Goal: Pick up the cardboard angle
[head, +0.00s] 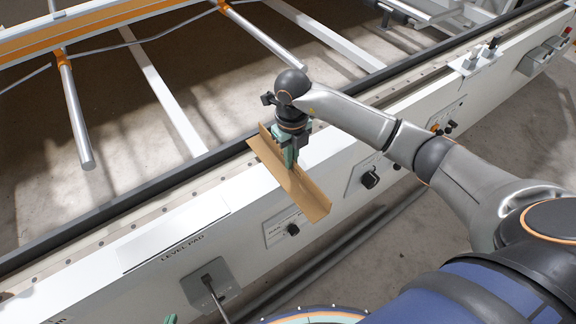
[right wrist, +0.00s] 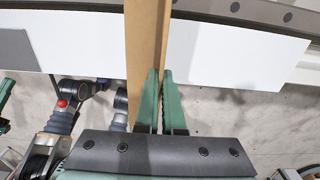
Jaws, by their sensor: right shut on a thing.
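The cardboard angle (head: 300,190) is a long brown L-shaped piece, slanting over the top and front face of the white gantry rail. My right gripper (head: 288,160) has its green fingers shut on the angle near its middle. In the right wrist view the angle (right wrist: 147,40) runs up from between the fingertips (right wrist: 158,75). I cannot tell whether it touches the rail below. Of my left gripper, only a small green tip (head: 171,319) shows at the bottom edge of the head view, so its opening is hidden.
The rail carries a white plate marked LEVEL PAD (head: 175,235). Black knobs (head: 370,180) and a grey socket with a cable (head: 212,283) are on its front face. Behind the rail lie metal bars (head: 75,110) over a concrete floor. Switches (head: 480,55) stand further right.

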